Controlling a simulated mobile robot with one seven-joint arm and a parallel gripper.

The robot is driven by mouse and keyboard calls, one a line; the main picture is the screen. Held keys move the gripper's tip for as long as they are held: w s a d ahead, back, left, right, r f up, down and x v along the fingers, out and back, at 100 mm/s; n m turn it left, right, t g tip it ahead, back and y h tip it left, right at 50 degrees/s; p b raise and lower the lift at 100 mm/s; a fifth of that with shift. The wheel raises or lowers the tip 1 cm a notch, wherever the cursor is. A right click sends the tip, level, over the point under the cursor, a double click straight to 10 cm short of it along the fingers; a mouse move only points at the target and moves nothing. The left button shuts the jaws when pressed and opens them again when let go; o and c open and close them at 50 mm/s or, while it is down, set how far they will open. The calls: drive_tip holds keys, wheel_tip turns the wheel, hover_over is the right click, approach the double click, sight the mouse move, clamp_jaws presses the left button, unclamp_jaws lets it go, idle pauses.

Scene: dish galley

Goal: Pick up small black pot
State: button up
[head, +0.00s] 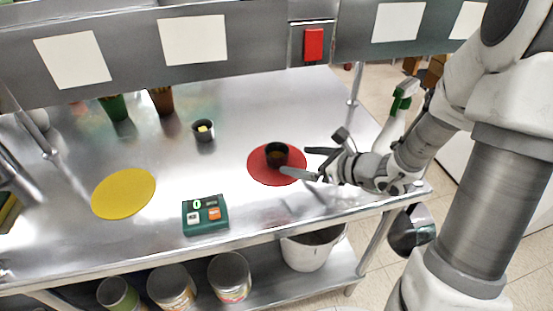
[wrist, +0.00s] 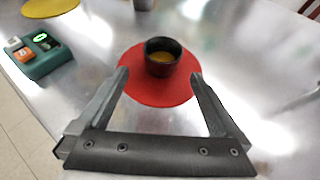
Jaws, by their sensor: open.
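A small black pot (head: 277,155) with something yellow-brown inside stands upright on a round red mat (head: 262,173). The pot (wrist: 162,57) also shows in the wrist view, on the red mat (wrist: 160,96), just beyond the fingertips. My gripper (head: 296,161) comes in from the right in the head view, beside the pot. In the wrist view my gripper (wrist: 160,76) is open and empty, with its two fingers reaching over the mat. I cannot tell whether a finger touches the pot.
A dark cup (head: 203,130) with yellow contents stands behind and left. A green scale-like box (head: 205,215) is near the front edge. A yellow mat (head: 123,194) lies bare at left. A shelf panel (head: 190,40) hangs above. A green-topped spray bottle (head: 400,105) is at right.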

sight(270, 153)
drive_tip(key=b+x, duration=0.1)
drive_tip(key=x, duration=0.8)
drive_tip(key=shift+w+r, duration=0.1)
drive_tip(key=shift+w, duration=0.15)
drive_tip(key=c, duration=1.5)
drive_tip(key=shift+r, duration=0.15)
